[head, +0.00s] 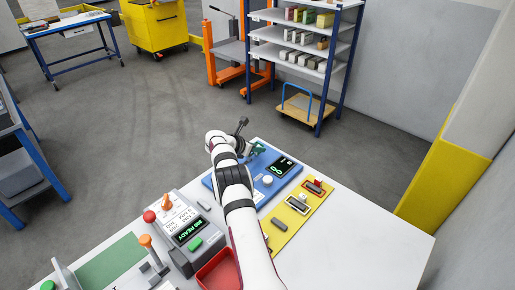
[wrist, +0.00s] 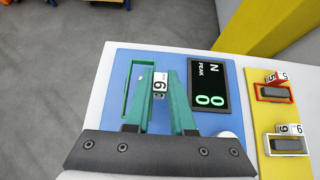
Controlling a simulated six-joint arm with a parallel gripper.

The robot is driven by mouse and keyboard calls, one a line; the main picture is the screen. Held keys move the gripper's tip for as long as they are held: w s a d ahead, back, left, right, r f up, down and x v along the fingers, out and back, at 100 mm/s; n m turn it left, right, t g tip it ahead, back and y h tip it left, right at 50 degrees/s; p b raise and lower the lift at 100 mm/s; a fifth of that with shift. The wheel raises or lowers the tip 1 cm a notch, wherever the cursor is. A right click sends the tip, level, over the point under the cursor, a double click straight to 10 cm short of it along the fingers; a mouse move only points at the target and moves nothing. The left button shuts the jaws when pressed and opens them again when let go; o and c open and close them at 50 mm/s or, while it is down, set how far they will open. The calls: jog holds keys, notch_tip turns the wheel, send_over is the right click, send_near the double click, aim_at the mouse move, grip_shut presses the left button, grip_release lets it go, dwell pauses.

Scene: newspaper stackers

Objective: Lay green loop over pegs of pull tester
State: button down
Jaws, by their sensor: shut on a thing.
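The pull tester has a blue base (wrist: 112,92) and a black display (wrist: 209,85) reading 0, marked N and PEAK. In the wrist view, green loop material (wrist: 127,88) shows as a narrow outline at the left, over the blue base. My gripper (wrist: 159,92) is over the base, shut on the loop, with a white tag (wrist: 159,85) marked 6 between the green-looking sides. I cannot clearly tell loop from fingers there. In the head view, a bit of green (head: 259,147) shows beside my gripper. The pegs cannot be made out.
A yellow board (head: 299,207) with several tagged holders lies right of the tester. A grey console (head: 187,227) with a READY screen and a red tray (head: 217,270) are left and in front. The table's right part (head: 365,225) is clear.

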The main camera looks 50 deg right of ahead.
jog(key=shift+f, duration=0.1)
jog(key=shift+f, duration=0.4)
jog(key=shift+f, duration=0.15)
jog(key=c, duration=0.8)
grip_release()
jog(key=shift+o, duration=0.2)
